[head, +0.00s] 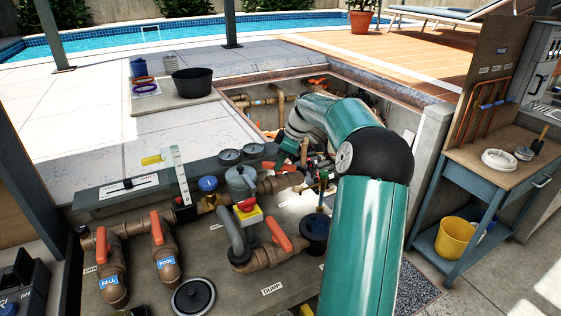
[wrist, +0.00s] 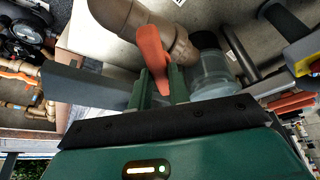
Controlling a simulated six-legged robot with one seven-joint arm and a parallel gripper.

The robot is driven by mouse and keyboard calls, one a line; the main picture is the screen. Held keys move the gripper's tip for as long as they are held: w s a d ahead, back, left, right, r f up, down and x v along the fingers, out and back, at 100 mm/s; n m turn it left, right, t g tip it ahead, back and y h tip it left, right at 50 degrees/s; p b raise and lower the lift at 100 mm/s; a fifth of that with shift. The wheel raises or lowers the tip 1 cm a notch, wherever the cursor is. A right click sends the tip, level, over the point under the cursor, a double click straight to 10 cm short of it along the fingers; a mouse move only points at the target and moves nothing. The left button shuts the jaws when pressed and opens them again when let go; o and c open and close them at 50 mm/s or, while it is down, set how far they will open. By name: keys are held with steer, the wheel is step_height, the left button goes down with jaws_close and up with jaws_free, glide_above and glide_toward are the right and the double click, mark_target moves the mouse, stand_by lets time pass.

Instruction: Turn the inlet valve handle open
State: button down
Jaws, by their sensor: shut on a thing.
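An orange valve handle (wrist: 152,52) stands on a brown pipe fitting (wrist: 178,42) in the wrist view. My gripper (wrist: 159,84) is shut on this handle, with one green finger on each side of its lower part. No label on the held valve can be read.
Two gauges (head: 241,153) and a grey-capped unit (head: 240,182) crowd the pipes left of my arm. A clear canister (wrist: 214,75) stands close right of the held handle. A workbench (head: 500,170) is at the right. A black pot (head: 192,82) stands on the deck.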

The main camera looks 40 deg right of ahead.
steer(key=n+g+y, duration=0.1)
steer(key=n, duration=0.3)
steer(key=shift+w+d, duration=0.1)
steer(key=shift+n+g, duration=0.8)
steer(key=shift+n, duration=1.1)
steer(key=c, duration=1.3)
jaws_free()
steer(key=shift+r, duration=0.1)
steer(key=v, duration=0.7)
steer(key=shift+d+r, duration=0.1)
steer(key=shift+d, duration=0.2)
steer(key=shift+w+a, duration=0.1)
